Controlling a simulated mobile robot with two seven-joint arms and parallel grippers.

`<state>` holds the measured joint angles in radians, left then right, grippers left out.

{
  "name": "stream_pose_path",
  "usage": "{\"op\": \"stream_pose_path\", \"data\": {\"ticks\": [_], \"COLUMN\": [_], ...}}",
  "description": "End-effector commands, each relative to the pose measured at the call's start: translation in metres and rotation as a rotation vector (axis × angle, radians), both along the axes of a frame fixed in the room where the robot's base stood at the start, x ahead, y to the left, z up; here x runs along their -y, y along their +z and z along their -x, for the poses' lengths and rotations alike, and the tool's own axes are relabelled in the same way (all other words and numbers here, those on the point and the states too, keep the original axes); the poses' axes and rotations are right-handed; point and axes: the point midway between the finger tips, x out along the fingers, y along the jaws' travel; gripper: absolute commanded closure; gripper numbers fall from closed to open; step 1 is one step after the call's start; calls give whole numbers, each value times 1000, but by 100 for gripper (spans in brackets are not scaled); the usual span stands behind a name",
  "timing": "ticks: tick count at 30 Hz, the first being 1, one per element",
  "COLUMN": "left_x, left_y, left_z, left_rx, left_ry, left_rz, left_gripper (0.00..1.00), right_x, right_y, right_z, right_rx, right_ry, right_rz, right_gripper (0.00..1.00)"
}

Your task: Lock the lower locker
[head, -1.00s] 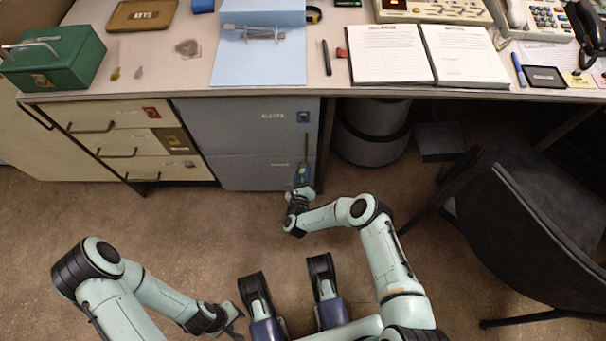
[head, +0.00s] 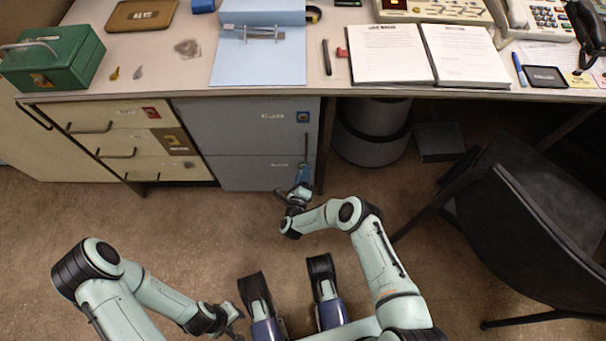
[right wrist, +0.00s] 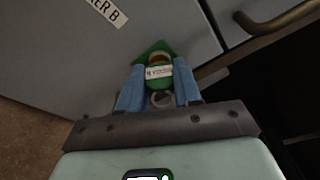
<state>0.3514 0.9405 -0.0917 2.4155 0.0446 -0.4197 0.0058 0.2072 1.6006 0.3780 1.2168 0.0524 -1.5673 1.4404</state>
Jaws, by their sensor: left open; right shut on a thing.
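The lower locker (head: 250,173) is the lower grey door under the desk, and it looks closed. In the right wrist view its grey face (right wrist: 185,28) fills the top, with a label ending in "ER B". My right gripper (head: 301,183) is at the door's lower right corner. In the right wrist view its blue fingers are shut on a green-tagged thing (right wrist: 158,73) with a white label and a metal ring, likely a key. I cannot tell whether its tip is in a lock. My left gripper (head: 236,322) is open and empty, low over the floor.
The upper locker (head: 262,127) is above, also closed. Cream drawers (head: 108,115) stand to the left. A dark bin (head: 370,133) and a black chair (head: 530,220) are to the right. A bar handle (right wrist: 283,18) lies close to the right gripper.

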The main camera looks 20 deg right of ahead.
Motion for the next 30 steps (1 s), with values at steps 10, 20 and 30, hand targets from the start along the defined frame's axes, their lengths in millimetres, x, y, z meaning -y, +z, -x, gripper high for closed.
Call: {"op": "stream_pose_path", "data": {"ticks": [10,20,30], "left_x": [0,0,0], "left_y": [-1,-3,-3], "left_z": [0,-1,-1], "left_rx": [0,1,1], "left_ry": [0,0,0], "left_rz": [0,0,0], "left_gripper": [57,57,57], "right_x": [2,2,1], "right_y": [4,4,4], "right_z": [-4,-4,-4], "right_rx": [-11,-86,-117], "right_ry": [0,-1,0], "right_rz": [73,338,451], "right_gripper": [96,96,96]}}
